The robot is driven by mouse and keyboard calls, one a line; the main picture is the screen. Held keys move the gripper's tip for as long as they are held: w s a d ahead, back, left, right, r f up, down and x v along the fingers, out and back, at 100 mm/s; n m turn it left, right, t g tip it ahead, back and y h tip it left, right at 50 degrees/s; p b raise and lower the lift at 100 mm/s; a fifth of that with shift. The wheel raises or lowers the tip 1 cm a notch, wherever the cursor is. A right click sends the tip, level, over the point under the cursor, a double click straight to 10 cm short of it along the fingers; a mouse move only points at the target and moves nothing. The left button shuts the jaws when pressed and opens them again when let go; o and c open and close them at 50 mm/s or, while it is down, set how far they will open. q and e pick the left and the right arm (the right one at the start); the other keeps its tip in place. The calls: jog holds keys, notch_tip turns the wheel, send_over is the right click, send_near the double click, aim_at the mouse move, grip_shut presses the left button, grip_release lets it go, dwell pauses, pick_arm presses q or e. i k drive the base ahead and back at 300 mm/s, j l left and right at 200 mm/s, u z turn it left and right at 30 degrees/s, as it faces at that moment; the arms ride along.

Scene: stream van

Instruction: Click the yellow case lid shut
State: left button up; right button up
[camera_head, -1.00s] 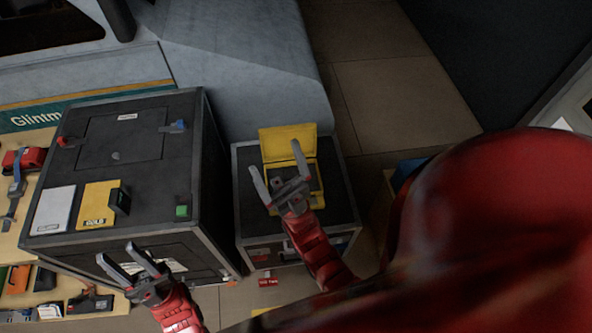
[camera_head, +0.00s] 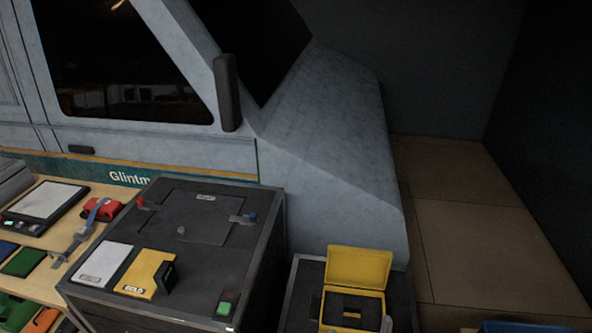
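The yellow case (camera_head: 353,307) sits on a dark box at the bottom right of the middle. The case's front is cut off by the lower picture edge. Small grey fingertips of my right gripper (camera_head: 351,316) show at the bottom edge, one on each side of the case, apart from each other. Whether they touch the case cannot be told. My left gripper is out of view.
A large black box (camera_head: 190,240) stands left of the case, with white and yellow cards, a green button and latches on top. A wooden bench (camera_head: 60,235) with gear is at far left. The van's grey body (camera_head: 325,150) rises behind.

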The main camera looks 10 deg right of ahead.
aim_at(366, 268)
jog(key=i+l+u, duration=0.15)
jog(key=l+u, duration=0.2)
jog(key=i+l+u, duration=0.15)
jog(key=l+u, duration=0.15)
